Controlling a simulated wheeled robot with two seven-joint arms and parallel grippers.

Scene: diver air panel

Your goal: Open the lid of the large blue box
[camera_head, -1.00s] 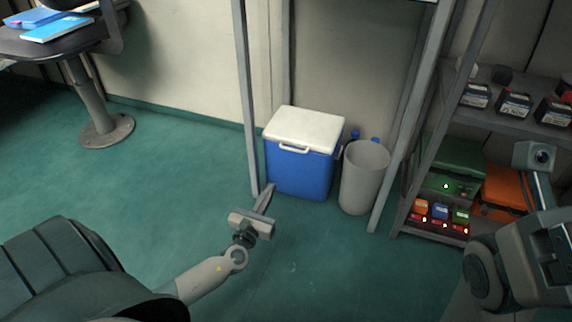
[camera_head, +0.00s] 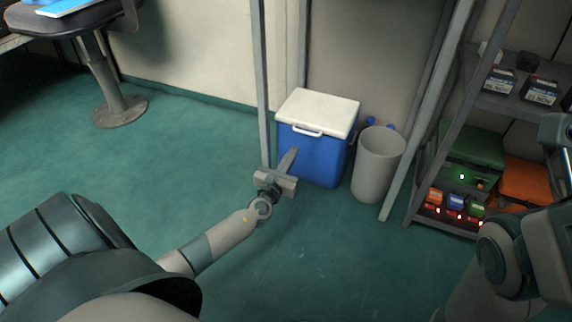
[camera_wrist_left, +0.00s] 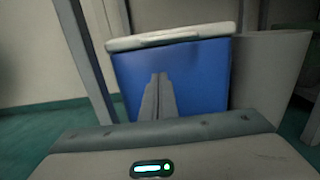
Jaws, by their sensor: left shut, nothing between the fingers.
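The large blue box (camera_head: 320,160) stands on the floor against the wall, with its white lid (camera_head: 318,110) closed on top. A white handle (camera_head: 308,132) shows at the lid's front edge. My left gripper (camera_head: 293,152) is shut and empty, in front of the box's left part and below the lid in the picture. In the left wrist view the shut fingers (camera_wrist_left: 161,78) point at the blue front (camera_wrist_left: 195,75), below the white lid edge (camera_wrist_left: 172,37). I cannot tell whether they touch it. My right arm shows at the right edge; its fingers are not in view.
A grey bin (camera_head: 377,165) stands just right of the box. A metal post (camera_head: 262,80) rises just left of it, and another slants past the bin. A shelf (camera_head: 510,105) with small boxes is at the right. The floor (camera_head: 190,150) at left is clear.

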